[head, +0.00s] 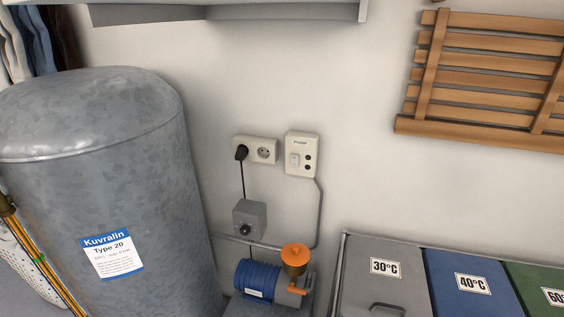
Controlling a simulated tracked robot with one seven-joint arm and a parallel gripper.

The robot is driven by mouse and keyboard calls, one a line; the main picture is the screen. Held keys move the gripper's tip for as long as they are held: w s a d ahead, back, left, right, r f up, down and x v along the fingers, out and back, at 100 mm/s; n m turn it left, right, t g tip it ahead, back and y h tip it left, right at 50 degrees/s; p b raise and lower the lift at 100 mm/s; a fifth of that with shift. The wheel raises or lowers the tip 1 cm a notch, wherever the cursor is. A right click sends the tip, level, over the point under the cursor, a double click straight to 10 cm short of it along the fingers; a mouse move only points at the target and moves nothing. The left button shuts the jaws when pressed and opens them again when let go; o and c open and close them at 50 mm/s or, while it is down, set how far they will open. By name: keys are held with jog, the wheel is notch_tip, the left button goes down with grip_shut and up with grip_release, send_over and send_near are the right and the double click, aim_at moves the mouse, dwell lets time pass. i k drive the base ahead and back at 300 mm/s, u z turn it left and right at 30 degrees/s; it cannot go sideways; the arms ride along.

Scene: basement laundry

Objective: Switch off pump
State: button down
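The pump (262,281) is a small unit with a blue ribbed motor and an orange part on top and side. It stands low by the wall, right of the tank. A cream switch box (301,155) with small print that seems to read "Pump" is on the wall above it, with a pale rocker (295,160) and two dark round spots. I cannot tell the rocker's position. A grey conduit runs down from the box toward the pump. A grey box with a black knob (249,220) hangs on the wall above the motor. My gripper is not in view.
A large galvanised tank (100,150) fills the left. A double socket (256,149) holds a black plug. Laundry bins (383,283) stand at lower right. A shelf (240,12) and a wooden slatted rack (485,80) are above. The wall before the switch is clear.

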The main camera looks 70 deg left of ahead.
aim_at(294, 157)
jog(key=u, duration=0.05)
jog(key=k, duration=2.2)
jog(key=u, duration=1.15)
jog(key=i, duration=1.4)
jog(key=z, duration=0.1)
